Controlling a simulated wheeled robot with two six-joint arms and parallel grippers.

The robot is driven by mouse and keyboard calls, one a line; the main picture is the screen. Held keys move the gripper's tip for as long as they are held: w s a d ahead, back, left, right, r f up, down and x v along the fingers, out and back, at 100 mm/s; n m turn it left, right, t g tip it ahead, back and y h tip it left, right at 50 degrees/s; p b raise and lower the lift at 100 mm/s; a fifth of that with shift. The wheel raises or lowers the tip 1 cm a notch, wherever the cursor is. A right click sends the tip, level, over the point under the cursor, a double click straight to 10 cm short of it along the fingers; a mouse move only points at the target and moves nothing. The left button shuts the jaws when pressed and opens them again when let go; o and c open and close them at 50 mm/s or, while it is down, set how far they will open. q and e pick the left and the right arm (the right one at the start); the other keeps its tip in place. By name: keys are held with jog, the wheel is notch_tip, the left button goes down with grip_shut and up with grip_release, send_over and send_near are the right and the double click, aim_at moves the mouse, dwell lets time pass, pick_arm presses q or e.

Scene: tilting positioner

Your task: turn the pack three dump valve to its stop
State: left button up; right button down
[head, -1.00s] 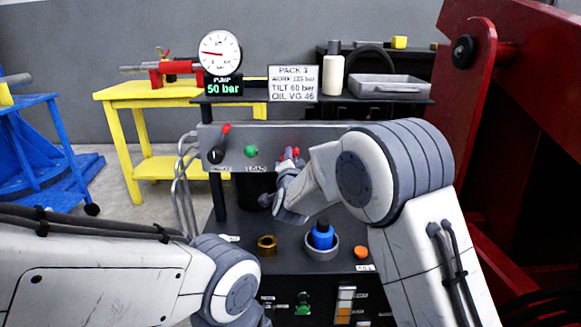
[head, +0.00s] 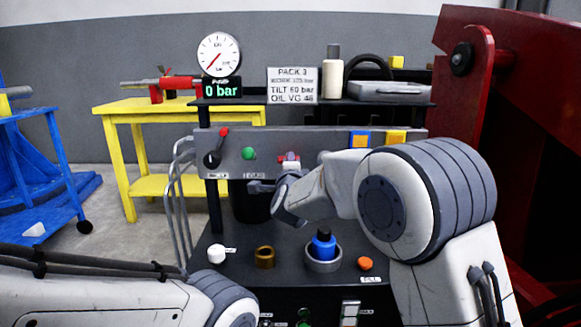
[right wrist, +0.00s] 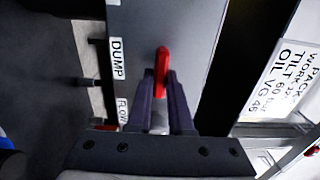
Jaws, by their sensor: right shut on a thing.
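The pack three dump valve's red handle (head: 289,157) shows on the grey panel above my right gripper (head: 287,168). In the right wrist view the red handle (right wrist: 161,66) stands between the two fingers of my right gripper (right wrist: 161,82), which is shut on it. A DUMP label (right wrist: 118,58) is beside it on the panel. The gauge (head: 218,54) above has its needle low, and the display (head: 222,90) reads 0 bar. The valve body is mostly hidden by my gripper. My left arm shows at the lower left; its gripper is out of view.
A red-tipped lever (head: 216,148) and green button (head: 249,154) are left on the panel. A white knob (head: 216,253), brass ring (head: 264,257), blue-topped part (head: 323,245) and orange button (head: 365,263) stand on the deck below. A large red frame (head: 520,110) rises at right.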

jog(key=shift+f, duration=0.1)
jog(key=c, duration=0.8)
grip_release()
jog(key=shift+s, duration=0.1)
jog(key=s+p, duration=0.2)
jog(key=s, duration=0.8)
jog(key=shift+s, duration=0.2)
